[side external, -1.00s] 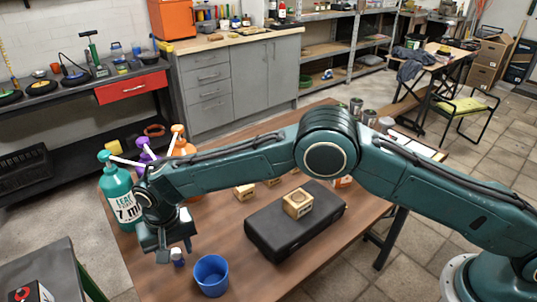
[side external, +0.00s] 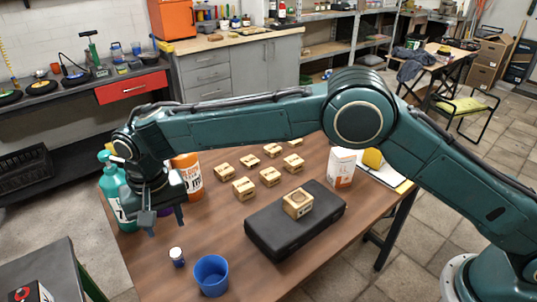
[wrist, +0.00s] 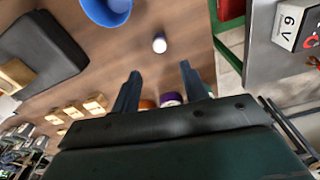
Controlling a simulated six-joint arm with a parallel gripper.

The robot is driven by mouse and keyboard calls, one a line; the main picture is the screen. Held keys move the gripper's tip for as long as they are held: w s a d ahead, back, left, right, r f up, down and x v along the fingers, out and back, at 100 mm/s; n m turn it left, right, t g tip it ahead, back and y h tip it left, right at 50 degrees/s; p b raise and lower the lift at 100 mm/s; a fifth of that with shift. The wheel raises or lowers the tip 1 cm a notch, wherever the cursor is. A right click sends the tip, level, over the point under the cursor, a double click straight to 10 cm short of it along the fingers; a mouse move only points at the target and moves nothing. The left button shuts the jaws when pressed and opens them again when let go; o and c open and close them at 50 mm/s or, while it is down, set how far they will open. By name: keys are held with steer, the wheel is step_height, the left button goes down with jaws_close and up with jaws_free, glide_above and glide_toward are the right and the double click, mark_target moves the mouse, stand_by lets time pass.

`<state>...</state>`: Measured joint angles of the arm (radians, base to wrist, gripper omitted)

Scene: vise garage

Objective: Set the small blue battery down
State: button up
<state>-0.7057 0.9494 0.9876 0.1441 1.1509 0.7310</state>
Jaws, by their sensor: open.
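The small blue battery (side external: 177,257) stands upright on the wooden table, with a white top. In the wrist view only its pale round top (wrist: 159,45) shows clearly, ahead of the fingertips. My gripper (side external: 165,222) is open and empty, above the table and apart from the battery. In the wrist view its two fingers (wrist: 160,72) are spread with bare table between them.
A blue cup (side external: 211,277) stands close to the right of the battery. A black case (side external: 272,228) with a wooden block (side external: 298,203) on it lies further right. Several wooden blocks (side external: 244,188) and a teal bottle (side external: 110,190) stand behind.

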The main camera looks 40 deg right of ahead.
steer(key=shift+r, duration=0.1)
stand_by(0.4)
steer(key=s+d+r+t, duration=0.1)
steer(key=s+d+r, duration=0.3)
steer(key=d+r, duration=0.75)
steer(key=s+d+r+t, duration=0.1)
steer(key=s+d+r, duration=0.3)
steer(key=d+r, duration=0.75)
steer(key=s+d+f+n+t, duration=0.1)
steer(key=s+d+f, duration=0.1)
steer(key=s+d, duration=0.6)
steer(key=s+d+f+t, duration=0.1)
steer(key=s+d+f, duration=0.2)
steer(key=s+d, duration=0.5)
steer(key=shift+s+f+n+t, duration=0.15)
steer(key=shift+s+n+t, duration=0.25)
steer(key=shift+s, duration=3.25)
